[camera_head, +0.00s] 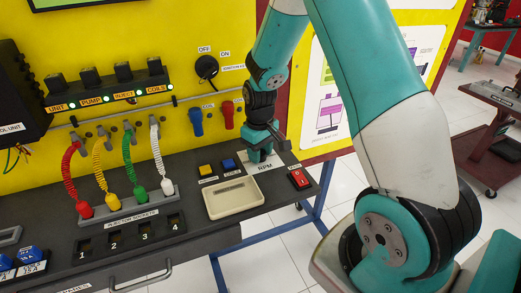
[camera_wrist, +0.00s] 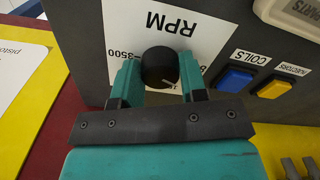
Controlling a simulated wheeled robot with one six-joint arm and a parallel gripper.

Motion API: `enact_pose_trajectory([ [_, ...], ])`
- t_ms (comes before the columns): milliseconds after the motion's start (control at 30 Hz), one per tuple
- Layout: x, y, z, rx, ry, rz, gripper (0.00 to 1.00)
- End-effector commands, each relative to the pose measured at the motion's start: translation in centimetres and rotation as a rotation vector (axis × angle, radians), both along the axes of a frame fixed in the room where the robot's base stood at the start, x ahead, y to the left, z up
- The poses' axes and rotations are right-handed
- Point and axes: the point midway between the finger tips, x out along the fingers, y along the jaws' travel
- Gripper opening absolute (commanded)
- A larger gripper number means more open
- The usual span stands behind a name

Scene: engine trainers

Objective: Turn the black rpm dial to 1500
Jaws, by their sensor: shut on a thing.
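The black rpm dial (camera_wrist: 160,66) stands on a white RPM label plate (camera_wrist: 190,28) in the wrist view. A small light pointer mark on its top faces the lower right of that picture. My gripper (camera_wrist: 160,78) has its two teal fingers on either side of the dial, shut on it. The "3500" mark shows left of the fingers; the other scale numbers are mostly hidden by the fingers and dial, so the exact reading cannot be told. In the head view my gripper (camera_head: 262,152) reaches down to the RPM plate (camera_head: 265,168), and the dial is hidden.
A yellow button (camera_head: 206,169) and a blue button (camera_head: 229,164) sit left of the plate. A red switch (camera_head: 299,179) is at the right, near the bench edge. Blue and red connectors (camera_head: 196,122) hang on the yellow panel behind.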

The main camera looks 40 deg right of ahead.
Motion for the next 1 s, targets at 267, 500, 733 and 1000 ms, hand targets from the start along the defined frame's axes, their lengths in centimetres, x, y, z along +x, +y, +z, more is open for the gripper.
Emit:
enact_pose_trajectory([
  [267,0.05,0.00,0.09,0.000,-0.002,-0.259,0.16],
  [500,0.07,-0.01,0.07,0.000,-0.002,-0.456,0.16],
  [733,0.07,-0.02,0.06,0.000,-0.003,-0.590,0.16],
  [1000,0.09,-0.05,0.05,-0.001,-0.003,-0.665,0.16],
])
